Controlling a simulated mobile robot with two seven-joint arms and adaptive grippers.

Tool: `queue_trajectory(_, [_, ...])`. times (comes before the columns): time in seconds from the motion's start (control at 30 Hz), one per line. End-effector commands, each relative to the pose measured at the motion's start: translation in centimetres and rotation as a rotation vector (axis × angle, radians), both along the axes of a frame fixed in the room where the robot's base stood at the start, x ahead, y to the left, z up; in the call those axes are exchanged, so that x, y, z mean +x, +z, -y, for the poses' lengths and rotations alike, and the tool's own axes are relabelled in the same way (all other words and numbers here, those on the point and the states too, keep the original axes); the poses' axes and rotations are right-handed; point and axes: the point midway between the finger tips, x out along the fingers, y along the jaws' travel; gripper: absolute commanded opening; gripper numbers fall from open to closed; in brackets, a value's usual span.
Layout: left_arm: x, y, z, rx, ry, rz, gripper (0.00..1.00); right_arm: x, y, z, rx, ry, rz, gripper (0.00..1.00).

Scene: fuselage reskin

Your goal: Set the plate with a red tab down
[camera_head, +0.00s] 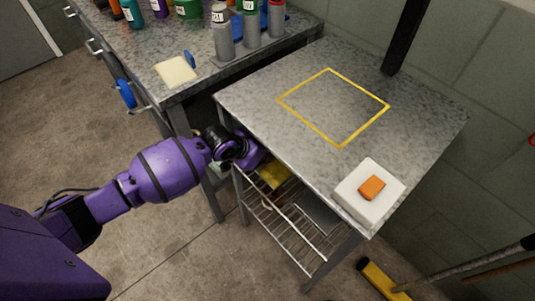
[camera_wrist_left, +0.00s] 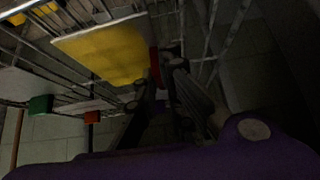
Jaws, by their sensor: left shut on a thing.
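The plate with a red tab is a yellow sheet (camera_wrist_left: 105,52) in the left wrist view. Its red tab (camera_wrist_left: 155,68) is at the edge, between the fingers of my left gripper (camera_wrist_left: 165,78), which is shut on it. In the head view the yellow plate (camera_head: 273,174) shows partly below the table top, at the wire rack. My left gripper (camera_head: 248,156) reaches in there from the left, and its fingertips are hidden. I cannot tell whether the plate touches the rack. My right gripper is not in view.
A yellow outlined square (camera_head: 370,124) lies empty on the metal table (camera_head: 260,103). A white block with an orange piece (camera_head: 372,187) sits at its front right corner. A wire rack (camera_head: 290,229) is below. A bench with bottles (camera_head: 223,38) stands at the upper left.

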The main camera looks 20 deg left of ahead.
Motion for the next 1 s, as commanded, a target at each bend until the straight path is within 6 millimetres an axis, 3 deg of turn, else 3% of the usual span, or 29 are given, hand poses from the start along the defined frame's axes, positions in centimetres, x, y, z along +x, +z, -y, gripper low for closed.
queue_trajectory(0.33, [0.1, -0.3, 0.0, -0.001, -0.001, 0.003, 0.00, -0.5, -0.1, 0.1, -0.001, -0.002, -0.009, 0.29])
queue_trajectory(0.37, [0.1, -0.2, 0.0, 0.000, 0.000, 0.002, 0.12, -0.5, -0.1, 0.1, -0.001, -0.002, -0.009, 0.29])
queue_trajectory(0.5, [0.0, -0.2, 0.0, 0.001, 0.000, 0.002, 0.27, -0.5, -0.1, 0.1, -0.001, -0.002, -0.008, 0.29])
queue_trajectory(0.8, [0.0, -0.2, -0.1, 0.001, 0.000, 0.001, 0.27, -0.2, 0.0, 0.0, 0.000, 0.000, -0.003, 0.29])
queue_trajectory(1.0, [-0.9, 1.6, -0.8, 0.002, 0.000, 0.002, 0.27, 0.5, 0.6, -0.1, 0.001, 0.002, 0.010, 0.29])
